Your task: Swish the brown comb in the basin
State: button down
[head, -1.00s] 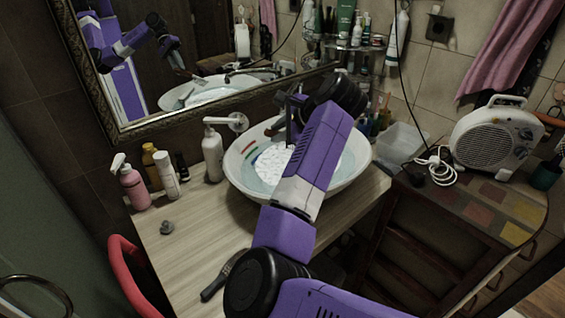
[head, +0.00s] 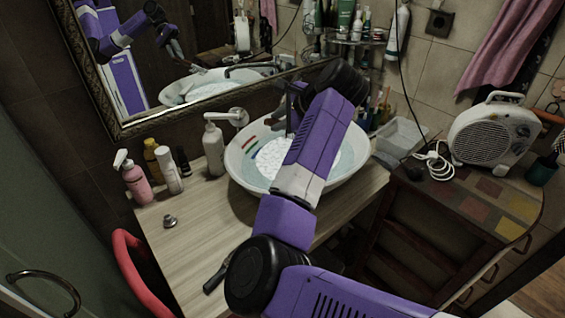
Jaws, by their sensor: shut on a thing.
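The white basin (head: 233,178) stands on the wooden counter with pale water and a patch of white foam (head: 271,158) in it. Short red and green strips show on its inner left wall. My arm reaches over the basin, and my gripper (head: 291,122) is above it near the back, mostly hidden behind the arm. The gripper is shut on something. The brown comb is not clearly visible directly; a small brownish shape by the gripper's reflection in the mirror may be it.
Pump bottle (head: 213,150), pink spray bottle (head: 137,184) and other bottles stand left of the basin. A small metal piece (head: 170,221) and a dark handled object (head: 216,276) lie on the counter. A clear bin (head: 400,137) and white heater (head: 492,135) are right.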

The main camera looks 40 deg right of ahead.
dwell(0.3)
notch_tip(320, 180, up, 3)
jog(key=p, duration=0.3)
jog(key=shift+s, duration=0.1)
dwell(0.5)
